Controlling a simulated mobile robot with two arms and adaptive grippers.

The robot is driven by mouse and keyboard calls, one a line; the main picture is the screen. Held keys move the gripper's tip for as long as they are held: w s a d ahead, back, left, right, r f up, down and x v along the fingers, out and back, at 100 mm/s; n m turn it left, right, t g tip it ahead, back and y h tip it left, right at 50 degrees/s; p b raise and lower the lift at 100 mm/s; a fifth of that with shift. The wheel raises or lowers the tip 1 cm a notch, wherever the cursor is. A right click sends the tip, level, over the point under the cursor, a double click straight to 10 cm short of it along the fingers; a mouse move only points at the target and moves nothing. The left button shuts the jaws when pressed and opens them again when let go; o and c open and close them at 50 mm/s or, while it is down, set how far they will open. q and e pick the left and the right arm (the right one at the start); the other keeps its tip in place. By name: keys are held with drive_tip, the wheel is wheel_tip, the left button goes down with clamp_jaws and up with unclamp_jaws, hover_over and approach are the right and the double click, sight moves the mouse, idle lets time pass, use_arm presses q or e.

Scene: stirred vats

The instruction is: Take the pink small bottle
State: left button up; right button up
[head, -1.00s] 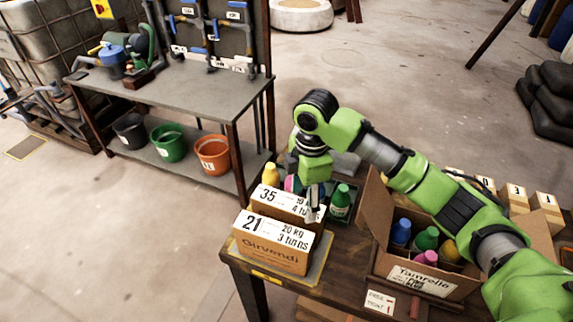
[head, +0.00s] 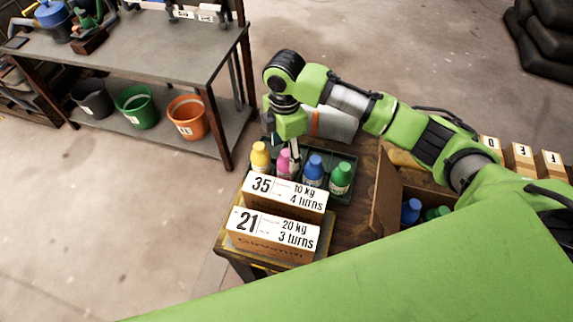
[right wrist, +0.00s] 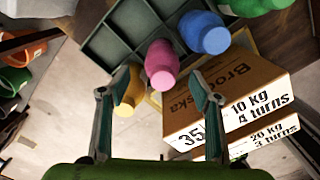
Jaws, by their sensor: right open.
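The pink small bottle (head: 283,161) stands in a dark green divided tray (head: 345,194), between a yellow bottle (head: 260,156) and a blue bottle (head: 313,170). My right gripper (head: 292,152) is over the tray, pointing down at the pink bottle. In the right wrist view the pink bottle (right wrist: 161,65) shows between and beyond the two spread fingers of the gripper (right wrist: 163,90), which hold nothing. The yellow bottle (right wrist: 130,92) is close to the left finger there, and the blue bottle (right wrist: 205,34) is up to the right. My left gripper is out of view.
A green bottle (head: 340,177) stands at the tray's right. Cartons marked 35 (head: 285,198) and 21 (head: 272,234) stand in front of the tray. An open cardboard box (head: 385,190) with bottles is to the right. My own green body part covers the lower right.

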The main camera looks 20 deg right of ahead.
sight(287, 163)
drive_tip(key=shift+f, duration=0.6)
drive_tip(key=f, duration=0.1)
drive_tip(key=f+p, duration=0.1)
drive_tip(key=f, duration=0.1)
drive_tip(key=shift+s+d+f, duration=0.2)
drive_tip(key=shift+f, duration=0.55)
drive_tip(key=c, duration=1.2)
drive_tip(key=shift+c, duration=1.1)
use_arm(q)
drive_tip(key=shift+w+r, duration=0.7)
drive_tip(key=shift+w, duration=0.25)
use_arm(e)
drive_tip(key=shift+w, duration=0.1)
